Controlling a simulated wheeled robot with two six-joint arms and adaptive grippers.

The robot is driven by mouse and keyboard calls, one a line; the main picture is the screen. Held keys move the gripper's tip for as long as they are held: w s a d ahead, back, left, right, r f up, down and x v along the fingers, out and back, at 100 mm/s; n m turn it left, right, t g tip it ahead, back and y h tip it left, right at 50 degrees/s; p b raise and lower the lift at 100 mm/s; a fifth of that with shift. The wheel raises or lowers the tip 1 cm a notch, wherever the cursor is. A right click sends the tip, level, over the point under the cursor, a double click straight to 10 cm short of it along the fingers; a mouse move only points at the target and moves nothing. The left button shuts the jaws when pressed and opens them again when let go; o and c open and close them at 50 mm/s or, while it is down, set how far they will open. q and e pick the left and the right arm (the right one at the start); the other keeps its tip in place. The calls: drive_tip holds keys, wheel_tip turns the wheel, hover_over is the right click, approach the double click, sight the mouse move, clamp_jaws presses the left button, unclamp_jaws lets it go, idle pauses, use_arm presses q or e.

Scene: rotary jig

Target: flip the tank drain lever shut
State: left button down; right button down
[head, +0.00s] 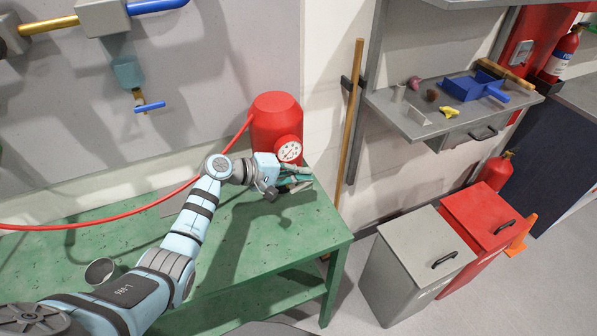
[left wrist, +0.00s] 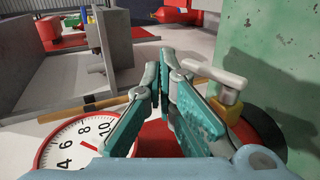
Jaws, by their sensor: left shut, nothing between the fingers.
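The red tank (head: 275,118) stands at the back of the green bench, with a round white gauge (head: 289,150) on its front. In the left wrist view the gauge (left wrist: 75,145) is at the lower left. A pale grey lever handle (left wrist: 216,78) on a yellow stem (left wrist: 226,113) shows right of my fingers, near the green bench top. My left gripper (head: 303,178) is beside the tank, just below the gauge. Its fingers (left wrist: 163,75) are shut and empty. The lever's near end is close to the right finger; I cannot tell whether they touch. My right gripper is not in view.
The green bench (head: 320,232) has a metal cup (head: 101,271) and a red hose (head: 110,221). A wooden pole (head: 355,110) leans beyond the bench. Grey (head: 405,270) and red (head: 475,220) bins stand on the floor at right. A shelf (head: 400,118) holds small items.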

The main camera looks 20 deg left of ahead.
use_arm(q)
drive_tip(key=v, duration=1.2)
drive_tip(key=shift+a, duration=0.1)
